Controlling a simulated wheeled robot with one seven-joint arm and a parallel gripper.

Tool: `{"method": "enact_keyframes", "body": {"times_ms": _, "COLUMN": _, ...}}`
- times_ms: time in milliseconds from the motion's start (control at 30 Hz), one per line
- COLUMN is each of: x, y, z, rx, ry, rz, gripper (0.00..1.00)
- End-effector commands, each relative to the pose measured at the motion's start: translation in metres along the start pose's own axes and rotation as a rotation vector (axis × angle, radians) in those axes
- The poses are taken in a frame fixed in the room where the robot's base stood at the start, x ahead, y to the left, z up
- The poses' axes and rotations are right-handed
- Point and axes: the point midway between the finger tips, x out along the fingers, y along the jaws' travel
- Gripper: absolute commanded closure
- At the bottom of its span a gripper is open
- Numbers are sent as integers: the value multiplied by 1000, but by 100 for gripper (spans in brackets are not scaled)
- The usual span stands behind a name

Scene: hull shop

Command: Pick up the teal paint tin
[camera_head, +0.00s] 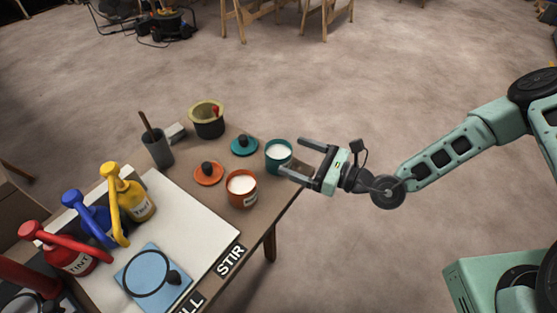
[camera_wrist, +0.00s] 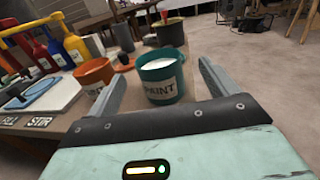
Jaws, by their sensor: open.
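The teal paint tin (camera_head: 279,155) stands open and upright near the table's right edge, with white paint inside. It also shows in the wrist view (camera_wrist: 163,84), with a label reading PAINT facing me, between and beyond the fingertips. My gripper (camera_head: 297,158) is open and empty, just right of the tin in the head view, its two fingers pointing left toward it. In the wrist view my fingers (camera_wrist: 160,80) spread on either side of the tin. I cannot tell whether a finger touches it.
An orange tin (camera_head: 241,190) stands close to the teal one. A teal lid (camera_head: 244,146), an orange lid (camera_head: 208,174), a pot (camera_head: 207,120) and a grey cup (camera_head: 157,148) share the table. Tint bottles (camera_head: 128,195) stand on the left. Floor right of the table is clear.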

Motion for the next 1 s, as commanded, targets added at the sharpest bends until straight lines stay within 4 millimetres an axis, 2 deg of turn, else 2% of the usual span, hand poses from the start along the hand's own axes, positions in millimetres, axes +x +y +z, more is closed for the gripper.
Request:
{"method": "enact_keyframes", "body": {"times_ms": 100, "x": 16, "y": 1, "z": -1, "rx": 0, "ry": 0, "rz": 2, "gripper": 14}}
{"method": "enact_keyframes", "body": {"times_ms": 333, "x": 32, "y": 1, "z": 0, "rx": 0, "ry": -1, "rz": 2, "gripper": 14}}
{"method": "enact_keyframes", "body": {"times_ms": 600, "x": 68, "y": 3, "z": 1, "rx": 0, "ry": 0, "rz": 3, "gripper": 14}}
{"method": "enact_keyframes", "body": {"times_ms": 900, "x": 74, "y": 2, "z": 2, "rx": 0, "ry": 2, "rz": 2, "gripper": 14}}
{"method": "enact_keyframes", "body": {"times_ms": 933, "x": 74, "y": 2, "z": 2, "rx": 0, "ry": 2, "rz": 2, "gripper": 20}}
{"method": "enact_keyframes", "body": {"times_ms": 1000, "x": 74, "y": 2, "z": 2, "rx": 0, "ry": 2, "rz": 2, "gripper": 39}}
